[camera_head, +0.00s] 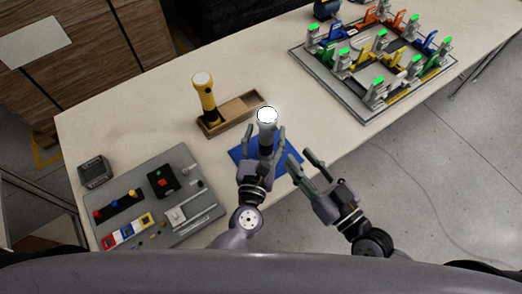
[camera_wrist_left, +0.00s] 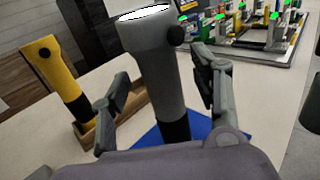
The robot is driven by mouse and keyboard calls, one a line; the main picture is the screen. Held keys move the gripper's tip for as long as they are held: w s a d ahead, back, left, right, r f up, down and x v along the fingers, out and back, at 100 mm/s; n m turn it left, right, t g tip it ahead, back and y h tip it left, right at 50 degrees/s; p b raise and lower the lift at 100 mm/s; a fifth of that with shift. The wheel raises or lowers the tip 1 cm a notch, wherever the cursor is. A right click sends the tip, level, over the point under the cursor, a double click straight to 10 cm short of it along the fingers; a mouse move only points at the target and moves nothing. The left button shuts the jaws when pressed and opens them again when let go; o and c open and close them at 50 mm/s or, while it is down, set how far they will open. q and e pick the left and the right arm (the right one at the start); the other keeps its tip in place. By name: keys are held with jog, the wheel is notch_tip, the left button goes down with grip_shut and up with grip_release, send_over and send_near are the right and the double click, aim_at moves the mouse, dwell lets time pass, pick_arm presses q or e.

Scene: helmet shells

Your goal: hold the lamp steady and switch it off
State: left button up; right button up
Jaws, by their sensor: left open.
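A grey lamp (camera_head: 267,120) stands upright on a blue mat (camera_head: 287,171), its top glowing white. In the left wrist view the lamp (camera_wrist_left: 153,62) shows a black round button (camera_wrist_left: 176,35) on its side near the head and a black lower end. My left gripper (camera_head: 263,141) is open, with one finger on each side of the lamp's body; in the left wrist view its fingers (camera_wrist_left: 161,72) stand apart from it. My right gripper (camera_head: 306,160) is open and empty to the right of the lamp, by the table's front edge.
A yellow lamp (camera_head: 207,96) stands in a wooden tray (camera_head: 238,112) behind and left. A grey board with switches and blocks (camera_head: 186,170) and a dark box (camera_head: 94,170) lie at left. A frame of coloured fixtures (camera_head: 352,97) is at right.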

pick_arm(q)
jog(key=shift+w+d, duration=0.2)
jog(key=shift+w, duration=0.9)
jog(key=shift+c, duration=0.3)
grip_shut()
pick_arm(e)
grip_shut()
dwell(1.1)
